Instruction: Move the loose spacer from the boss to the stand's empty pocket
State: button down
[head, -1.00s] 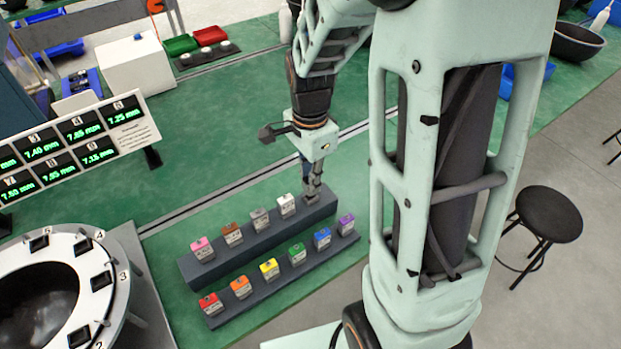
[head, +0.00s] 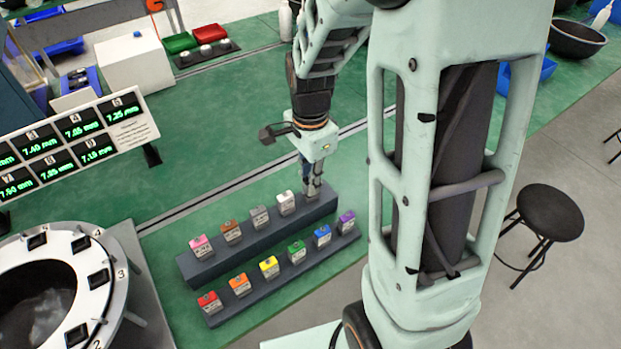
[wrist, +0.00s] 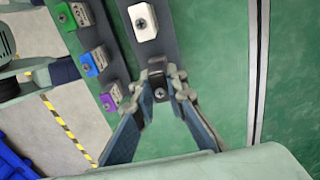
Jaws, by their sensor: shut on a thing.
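My gripper (head: 313,191) is at the right end of the back row of the dark stand (head: 190,270). In the wrist view my gripper (wrist: 163,82) is shut on a small dark spacer (wrist: 160,94) with a screw-like top. The fingers hide much of this spacer, and I cannot tell whether it is seated in a pocket or just above it. To its left in the head view, the back row holds a white spacer (head: 286,202), a grey one (head: 259,217), a brown one (head: 231,232) and a pink one (head: 201,246). I cannot make out the boss.
The stand's front row holds several coloured spacers, from red (head: 209,302) to purple (head: 346,221). A white numbered ring (head: 118,290) stands at the lower left, below a panel of millimetre readouts (head: 75,140).

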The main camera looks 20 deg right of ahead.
jog(key=shift+f+b, duration=0.5)
jog(key=shift+f, duration=0.2)
jog(key=c, duration=1.8)
grip_release()
jog(key=shift+c, duration=0.2)
notch_tip(320, 180, up, 12)
jog(key=shift+r, duration=0.1)
